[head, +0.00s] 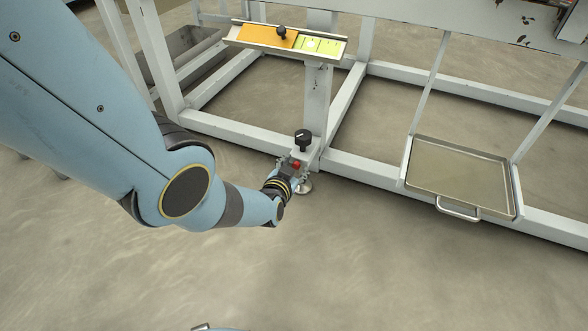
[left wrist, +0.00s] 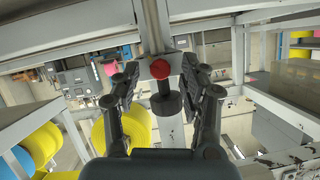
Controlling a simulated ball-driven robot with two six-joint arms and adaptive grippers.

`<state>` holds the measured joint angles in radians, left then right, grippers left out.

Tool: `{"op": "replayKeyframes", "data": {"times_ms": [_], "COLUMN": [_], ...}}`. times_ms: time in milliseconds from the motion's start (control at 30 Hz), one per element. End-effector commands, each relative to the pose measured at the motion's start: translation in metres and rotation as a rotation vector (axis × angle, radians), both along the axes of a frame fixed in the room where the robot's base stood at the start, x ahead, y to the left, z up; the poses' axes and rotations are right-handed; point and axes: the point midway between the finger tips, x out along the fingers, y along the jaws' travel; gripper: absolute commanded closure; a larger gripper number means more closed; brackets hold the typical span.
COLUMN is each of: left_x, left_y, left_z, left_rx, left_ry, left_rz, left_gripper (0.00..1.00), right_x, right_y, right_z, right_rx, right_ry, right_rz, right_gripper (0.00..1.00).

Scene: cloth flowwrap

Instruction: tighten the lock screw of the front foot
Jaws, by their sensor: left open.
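The front foot (head: 304,187) is a round metal disc on the floor under the frame's corner post. A red lock screw head (head: 296,165) shows just above it, and a black knob (head: 302,137) stands higher on the same post. My left gripper (head: 291,169) is at the foot, with its arm coming in from the left. In the left wrist view, my left gripper (left wrist: 160,68) is open, with one finger on each side of the red screw head (left wrist: 160,69). The black knob (left wrist: 167,103) also shows between the fingers. My right gripper is not in view.
White frame beams (head: 360,169) run along the floor on both sides of the post. A shelf (head: 240,40) with orange and green plates is above. A metal tray (head: 458,175) with a handle hangs at right. The floor in front (head: 400,270) is clear.

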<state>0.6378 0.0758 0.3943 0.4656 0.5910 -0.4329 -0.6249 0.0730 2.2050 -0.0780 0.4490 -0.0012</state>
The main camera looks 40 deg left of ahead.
Motion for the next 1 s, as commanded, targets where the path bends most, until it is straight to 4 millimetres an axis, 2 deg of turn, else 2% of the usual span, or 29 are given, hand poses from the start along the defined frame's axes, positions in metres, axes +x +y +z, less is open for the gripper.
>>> {"op": "replayKeyframes", "data": {"times_ms": [333, 667, 867, 1000], "left_x": [0.0008, 0.0006, 0.0006, 0.0009], "left_y": [0.0004, 0.0005, 0.0000, -0.0014], "left_z": [-0.0001, -0.0002, -0.0007, -0.0023], "left_rx": [0.000, 0.000, 0.016, 0.111], "left_ry": [0.000, 0.000, 0.004, 0.027], "left_rz": [0.000, 0.000, 0.000, 0.000], "left_gripper": [0.58, 1.00, 1.00, 1.00], "right_x": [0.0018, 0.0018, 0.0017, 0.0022], "right_y": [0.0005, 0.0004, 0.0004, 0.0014], "right_z": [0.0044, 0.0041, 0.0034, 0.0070], "right_rx": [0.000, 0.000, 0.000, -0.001], "right_ry": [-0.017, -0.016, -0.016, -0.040], "right_rz": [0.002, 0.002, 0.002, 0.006], "right_gripper": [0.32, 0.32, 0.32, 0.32]}}
